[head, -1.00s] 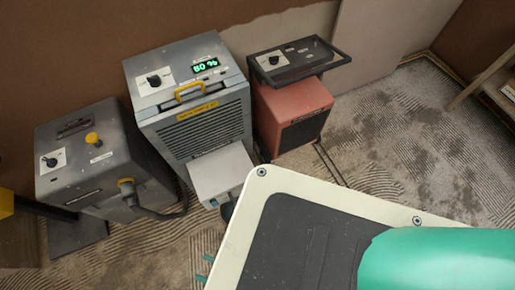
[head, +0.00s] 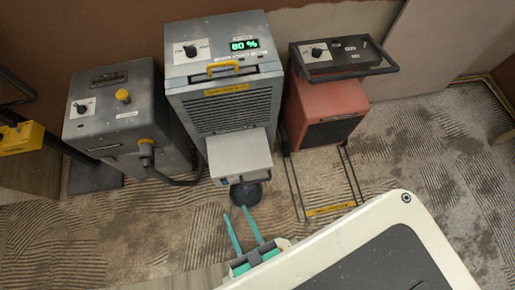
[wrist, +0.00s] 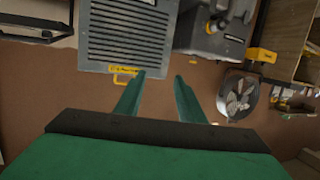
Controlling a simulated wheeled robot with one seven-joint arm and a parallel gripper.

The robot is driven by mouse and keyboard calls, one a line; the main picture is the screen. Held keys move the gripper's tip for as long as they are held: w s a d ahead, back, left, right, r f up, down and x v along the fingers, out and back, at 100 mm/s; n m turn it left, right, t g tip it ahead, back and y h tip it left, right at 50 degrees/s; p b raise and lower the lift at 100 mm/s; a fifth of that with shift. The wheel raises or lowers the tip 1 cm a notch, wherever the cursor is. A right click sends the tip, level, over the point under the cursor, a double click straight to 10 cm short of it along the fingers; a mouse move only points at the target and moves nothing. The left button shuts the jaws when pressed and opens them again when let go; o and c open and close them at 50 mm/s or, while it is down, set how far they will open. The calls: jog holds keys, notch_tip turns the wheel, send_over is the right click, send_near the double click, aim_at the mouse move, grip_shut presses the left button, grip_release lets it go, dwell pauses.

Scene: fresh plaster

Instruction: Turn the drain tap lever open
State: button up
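The grey dehumidifier (head: 222,105) stands against the wall with a lit "80 %" display and a yellow handle; its grille also shows in the wrist view (wrist: 125,30). A light grey box (head: 240,153) juts from its lower front, with a dark round vessel (head: 246,194) below. I cannot pick out the drain tap lever for certain; a small bluish part (head: 222,181) sits at the box's lower left corner. My gripper (head: 236,211) has two green fingers spread apart, nothing between them, just in front of the dark vessel in the picture. The wrist view also shows my gripper (wrist: 160,76) open.
A grey machine (head: 120,120) with a yellow knob and dark hose stands at left. A red heater (head: 322,108) with a thin floor frame (head: 330,210) stands at right. A yellow object (head: 20,138) is at far left. Textured floor (head: 420,150) is clear at right.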

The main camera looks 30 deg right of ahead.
jog(key=d+f+m+t+h, duration=0.1)
jog(key=d+f+h, duration=0.15)
jog(key=f, duration=1.15)
jog(key=d+f+h, duration=0.1)
jog(key=d+f, duration=0.2)
jog(key=f, duration=1)
jog(key=m+t, duration=0.1)
jog(key=m, duration=0.2)
send_near(252, 191)
jog(key=shift+h, duration=0.45)
jog(key=x, duration=0.6)
jog(key=f+x, duration=0.1)
jog(key=x, duration=0.3)
jog(key=shift+a, duration=0.25)
